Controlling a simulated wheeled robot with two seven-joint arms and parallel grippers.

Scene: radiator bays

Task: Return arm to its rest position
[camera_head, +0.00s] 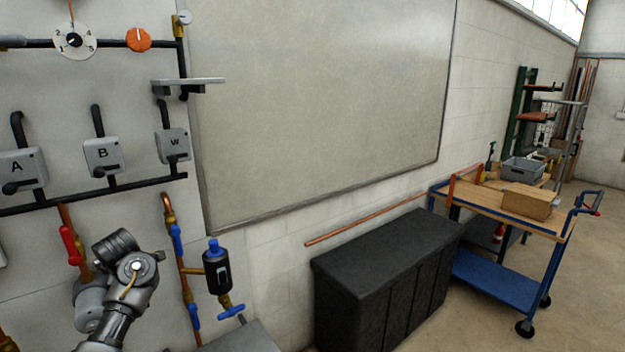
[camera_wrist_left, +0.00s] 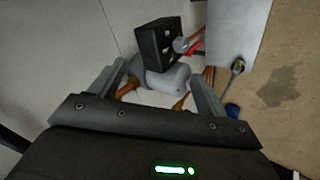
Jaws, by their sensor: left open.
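My left arm (camera_head: 125,305) comes up from the bottom of the head view at lower left, in front of the panel with pipes and valves. Its gripper cannot be made out clearly there. In the left wrist view my left gripper (camera_wrist_left: 158,80) has its two grey fingers spread apart. Beyond them are a grey rounded body (camera_wrist_left: 163,78) and a black box (camera_wrist_left: 156,43), with copper fittings close by. No object is seen held between the fingers. I cannot tell whether the fingers touch anything. My right gripper is not in view.
Beside my arm are a red-handled valve (camera_head: 70,245) and a black unit with a blue knob (camera_head: 217,270). Switch boxes, such as box B (camera_head: 103,155), line the wall above. A black cabinet (camera_head: 385,280) and a blue cart (camera_head: 500,270) stand right, with open floor at far right.

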